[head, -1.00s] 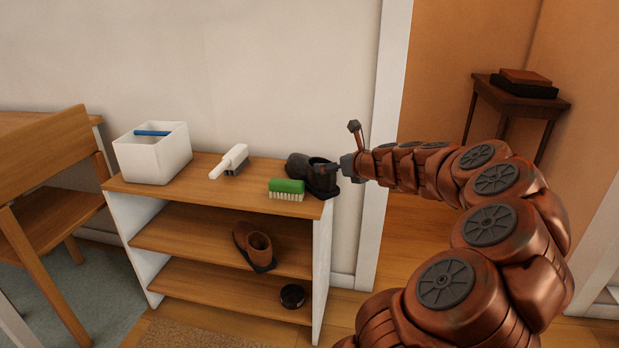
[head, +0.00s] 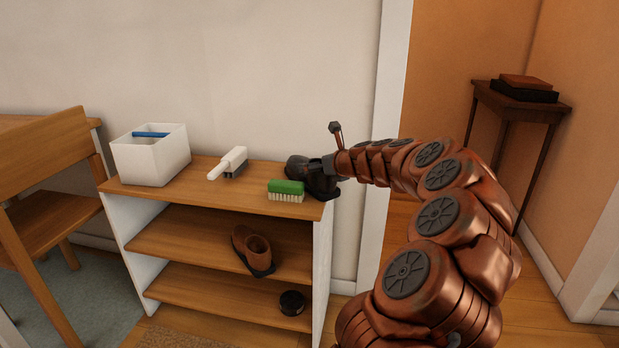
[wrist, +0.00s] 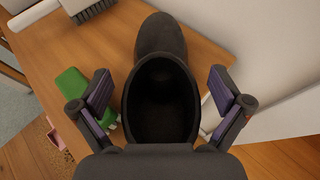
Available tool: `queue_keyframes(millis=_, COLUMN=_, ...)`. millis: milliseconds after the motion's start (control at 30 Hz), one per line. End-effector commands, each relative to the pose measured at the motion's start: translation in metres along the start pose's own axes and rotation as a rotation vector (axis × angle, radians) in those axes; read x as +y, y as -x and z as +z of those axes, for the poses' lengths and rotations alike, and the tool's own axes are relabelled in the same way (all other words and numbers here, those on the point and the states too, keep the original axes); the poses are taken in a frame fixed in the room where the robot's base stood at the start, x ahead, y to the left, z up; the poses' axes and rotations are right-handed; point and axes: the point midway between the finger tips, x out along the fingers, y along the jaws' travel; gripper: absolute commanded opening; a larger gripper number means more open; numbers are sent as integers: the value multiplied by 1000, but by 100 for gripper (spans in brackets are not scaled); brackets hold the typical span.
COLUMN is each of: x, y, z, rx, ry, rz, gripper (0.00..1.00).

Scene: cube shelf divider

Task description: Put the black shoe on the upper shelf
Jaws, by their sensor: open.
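The black shoe (head: 299,166) sits on the top board of the shelf unit (head: 195,188), at its right end. In the wrist view the shoe (wrist: 163,38) points away from me, with its dark opening nearest. My gripper (head: 310,172) is at the shoe's heel end. In the wrist view my gripper (wrist: 160,103) is open, with one finger on each side of the shoe's opening. I cannot tell whether the fingers touch it. The gripper hides part of the shoe in the head view. The middle board (head: 190,238) holds a brown shoe (head: 253,247).
A green brush (head: 286,187) lies just left of the shoe. A white-handled brush (head: 230,162) and a white bin (head: 150,160) stand further left on top. A small dark round tin (head: 292,303) is on the bottom board. A wall is close behind the unit.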

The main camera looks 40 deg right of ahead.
Motion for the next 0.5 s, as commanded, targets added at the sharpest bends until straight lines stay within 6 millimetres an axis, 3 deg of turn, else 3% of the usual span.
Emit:
queue_keyframes(millis=67, x=0, y=0, z=0, rx=0, ry=0, rz=0, gripper=97)
queue_keyframes(millis=500, x=0, y=0, z=0, rx=1, ry=1, rz=-1, gripper=51)
